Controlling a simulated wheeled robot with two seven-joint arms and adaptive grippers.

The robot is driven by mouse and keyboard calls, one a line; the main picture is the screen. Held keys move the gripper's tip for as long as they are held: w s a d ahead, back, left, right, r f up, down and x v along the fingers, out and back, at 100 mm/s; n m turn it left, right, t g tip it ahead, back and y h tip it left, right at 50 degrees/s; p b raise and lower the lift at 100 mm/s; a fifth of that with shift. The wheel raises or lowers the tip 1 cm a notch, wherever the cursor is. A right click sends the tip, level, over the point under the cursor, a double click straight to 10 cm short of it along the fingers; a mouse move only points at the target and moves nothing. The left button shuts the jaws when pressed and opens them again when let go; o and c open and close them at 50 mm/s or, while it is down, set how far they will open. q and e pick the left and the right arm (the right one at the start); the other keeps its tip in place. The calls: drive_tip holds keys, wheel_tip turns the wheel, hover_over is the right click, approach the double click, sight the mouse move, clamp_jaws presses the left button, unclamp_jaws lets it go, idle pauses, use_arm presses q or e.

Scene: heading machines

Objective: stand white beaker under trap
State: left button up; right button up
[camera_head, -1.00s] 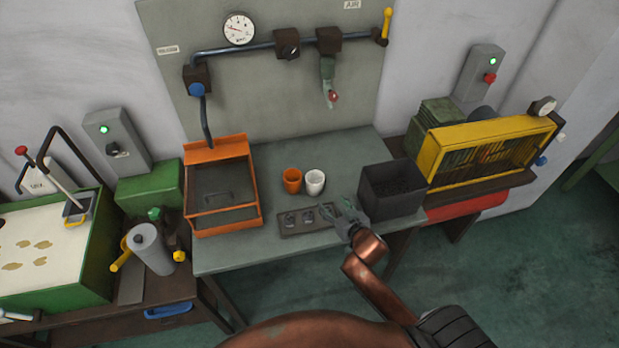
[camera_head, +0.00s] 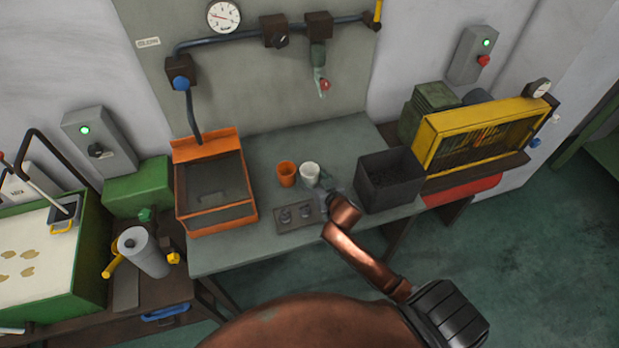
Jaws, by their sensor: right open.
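The white beaker (camera_head: 310,173) stands upright on the grey bench, just right of an orange beaker (camera_head: 286,174). The trap (camera_head: 320,80) seems to be the grey-green fitting with a red knob, hanging from the pipe on the back panel, above and behind the beakers. My right gripper (camera_head: 326,186) is open at the near right side of the white beaker. The copper arm link partly hides it, and I cannot tell whether its fingers touch the beaker. My left gripper is not in view.
A dark plate with small knobs (camera_head: 298,214) lies in front of the beakers. A black bin (camera_head: 388,182) stands close on the right, an orange-framed tray (camera_head: 214,185) on the left. The bench (camera_head: 330,142) is clear behind the beakers, below the trap.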

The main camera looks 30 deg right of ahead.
drive_tip(key=c, duration=0.9)
drive_tip(key=shift+r, duration=0.1)
